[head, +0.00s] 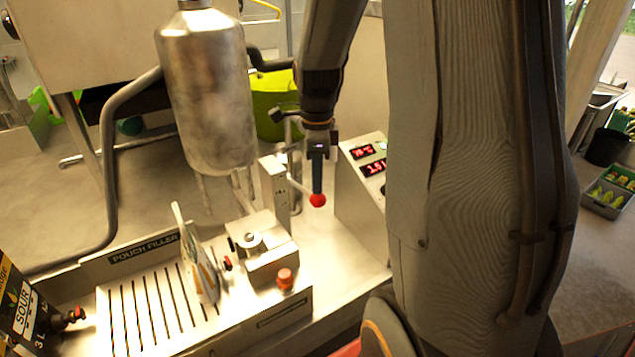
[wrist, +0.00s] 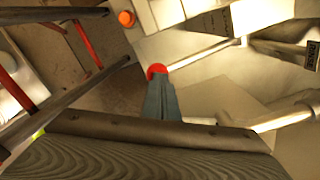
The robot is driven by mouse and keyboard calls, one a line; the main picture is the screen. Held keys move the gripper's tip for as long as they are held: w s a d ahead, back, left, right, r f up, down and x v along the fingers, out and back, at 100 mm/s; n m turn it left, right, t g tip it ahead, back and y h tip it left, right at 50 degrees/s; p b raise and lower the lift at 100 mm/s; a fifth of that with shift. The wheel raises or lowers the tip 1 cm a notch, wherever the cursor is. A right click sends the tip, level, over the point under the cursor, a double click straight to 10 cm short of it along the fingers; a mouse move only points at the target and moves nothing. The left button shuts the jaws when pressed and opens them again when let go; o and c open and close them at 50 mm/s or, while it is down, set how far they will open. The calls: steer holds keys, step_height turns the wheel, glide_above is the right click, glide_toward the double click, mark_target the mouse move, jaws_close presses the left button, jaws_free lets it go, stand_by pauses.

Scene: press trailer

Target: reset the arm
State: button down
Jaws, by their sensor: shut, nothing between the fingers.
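My arm reaches down from the top middle of the head view. My gripper (head: 317,185) points downward with its fingers together and nothing between them. Its fingertips are right at a red ball knob (head: 318,200) on the end of a pale lever rod (head: 298,186). In the wrist view the closed fingers (wrist: 159,88) end at the same red knob (wrist: 156,70). I cannot tell whether the tips touch the knob or stand just behind it.
A steel tank (head: 207,95) is left of my arm. A display panel (head: 367,165) is close on the right.

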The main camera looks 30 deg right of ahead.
steer(key=shift+a, duration=0.15)
steer(key=shift+s+a+n, duration=0.15)
steer(key=shift+a+n, duration=0.1)
steer(key=shift+n, duration=0.25)
steer(key=s+a+n+t, duration=0.1)
steer(key=s+a+n, duration=0.4)
steer(key=n, duration=0.6)
steer(key=s+a+n+t, duration=0.25)
steer(key=a+n, duration=0.45)
steer(key=n, duration=0.5)
step_height(320, 180, down, 11)
steer(key=g+b, duration=0.2)
steer(key=b, duration=0.7)
steer(key=shift+s+r, duration=0.15)
steer(key=shift+s, duration=0.15)
steer(key=shift+a, duration=0.1)
